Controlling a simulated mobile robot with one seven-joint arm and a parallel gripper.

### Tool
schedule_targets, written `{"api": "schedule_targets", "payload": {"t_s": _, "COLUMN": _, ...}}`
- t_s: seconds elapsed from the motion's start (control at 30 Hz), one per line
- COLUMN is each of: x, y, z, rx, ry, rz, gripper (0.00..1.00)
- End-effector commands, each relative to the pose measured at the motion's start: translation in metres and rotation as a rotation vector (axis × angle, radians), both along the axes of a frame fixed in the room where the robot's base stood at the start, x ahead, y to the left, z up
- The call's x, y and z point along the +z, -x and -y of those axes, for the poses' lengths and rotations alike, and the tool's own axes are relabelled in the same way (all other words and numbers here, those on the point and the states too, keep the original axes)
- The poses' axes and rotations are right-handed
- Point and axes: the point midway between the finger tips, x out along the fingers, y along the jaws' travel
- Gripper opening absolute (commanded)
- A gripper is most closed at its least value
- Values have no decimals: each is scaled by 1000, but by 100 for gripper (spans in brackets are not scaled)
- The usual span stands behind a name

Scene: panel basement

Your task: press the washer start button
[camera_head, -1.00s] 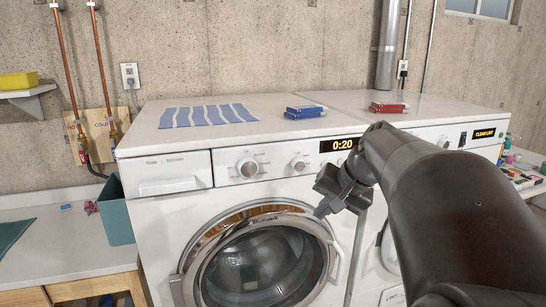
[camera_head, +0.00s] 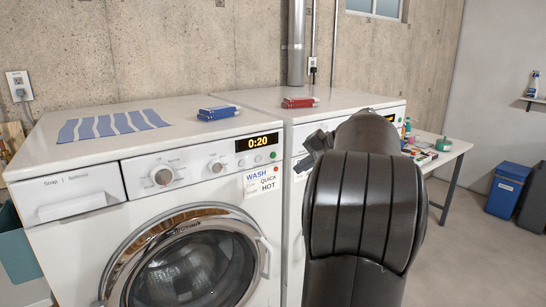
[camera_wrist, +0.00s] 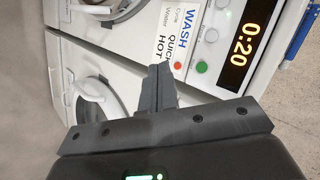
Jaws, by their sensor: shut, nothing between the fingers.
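The white washer (camera_head: 100,215) stands at the left with a lit 0:20 display (camera_head: 259,143). A green button (camera_head: 272,155) sits below the display's right end, with a red button (camera_head: 276,169) under it. Both show in the wrist view, green (camera_wrist: 201,66) and red (camera_wrist: 177,66). A WASH / QUICK / HOT label (camera_head: 264,181) is beside the red button. My gripper (camera_head: 314,141) is to the right of these buttons in the head view, partly hidden by my arm. In the wrist view my gripper (camera_wrist: 159,70) is shut and empty, its tips appearing just left of the red button.
A second white machine (camera_head: 262,97) adjoins the washer on the right, mostly behind my arm. A table (camera_head: 452,150) and blue bin (camera_head: 507,190) stand right, with open floor between.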

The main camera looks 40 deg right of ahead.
Motion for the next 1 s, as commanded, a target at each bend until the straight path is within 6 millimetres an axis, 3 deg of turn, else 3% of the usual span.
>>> {"api": "schedule_targets", "payload": {"t_s": 0.27, "x": 0, "y": -8, "z": 0, "rx": 2, "ry": 1, "rz": -1, "gripper": 0}}
{"api": "schedule_targets", "payload": {"t_s": 0.7, "x": -1, "y": -67, "z": -1, "rx": 3, "ry": 1, "rz": -1, "gripper": 0}}
{"api": "schedule_targets", "payload": {"t_s": 1.0, "x": 0, "y": -87, "z": -1, "rx": 1, "ry": 1, "rz": -1, "gripper": 0}}
